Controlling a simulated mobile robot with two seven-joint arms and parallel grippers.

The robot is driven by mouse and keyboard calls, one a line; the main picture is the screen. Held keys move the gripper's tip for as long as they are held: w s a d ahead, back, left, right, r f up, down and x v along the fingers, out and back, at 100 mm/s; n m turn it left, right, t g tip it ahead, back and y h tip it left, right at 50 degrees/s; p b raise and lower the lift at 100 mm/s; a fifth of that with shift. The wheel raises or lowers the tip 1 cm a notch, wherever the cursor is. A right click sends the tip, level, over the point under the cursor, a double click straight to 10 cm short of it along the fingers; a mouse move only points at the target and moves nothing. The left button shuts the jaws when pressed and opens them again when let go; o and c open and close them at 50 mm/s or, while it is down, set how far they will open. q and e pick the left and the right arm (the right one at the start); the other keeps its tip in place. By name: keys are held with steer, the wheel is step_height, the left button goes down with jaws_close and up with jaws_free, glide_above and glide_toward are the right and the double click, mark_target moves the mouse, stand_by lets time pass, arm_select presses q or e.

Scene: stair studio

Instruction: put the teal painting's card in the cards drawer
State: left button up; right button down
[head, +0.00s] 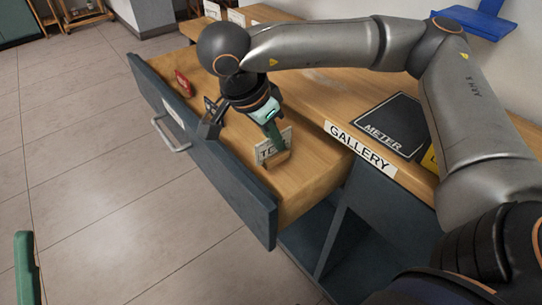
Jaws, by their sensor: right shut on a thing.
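My right gripper (270,133) reaches down over the open drawer (220,190) and is shut on a small pale card (284,139). The card stands upright with dark lettering that starts "TE"; the rest is hidden. A small wooden piece (277,161) is at its lower edge; I cannot tell whether the card touches the drawer's floor. A green upright piece (25,268) at the lower left edge looks like a finger of my left gripper; the rest is out of frame.
A wooden counter with a "GALLERY" label (360,146) and a dark "METER" panel (392,125) lies right of the drawer. A red object (183,83) sits at the drawer's far end. A blue shelf (474,18) is at upper right. The tiled floor at left is clear.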

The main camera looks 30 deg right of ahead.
steer(key=shift+w+d+f, duration=0.2)
steer(key=shift+w+f, duration=0.45)
steer(key=shift+f, duration=0.2)
steer(key=shift+w+f+b, duration=0.15)
steer(key=shift+f+b, duration=0.6)
steer(key=shift+f, duration=0.95)
steer(key=shift+f, duration=0.1)
steer(key=c, duration=1)
jaws_free()
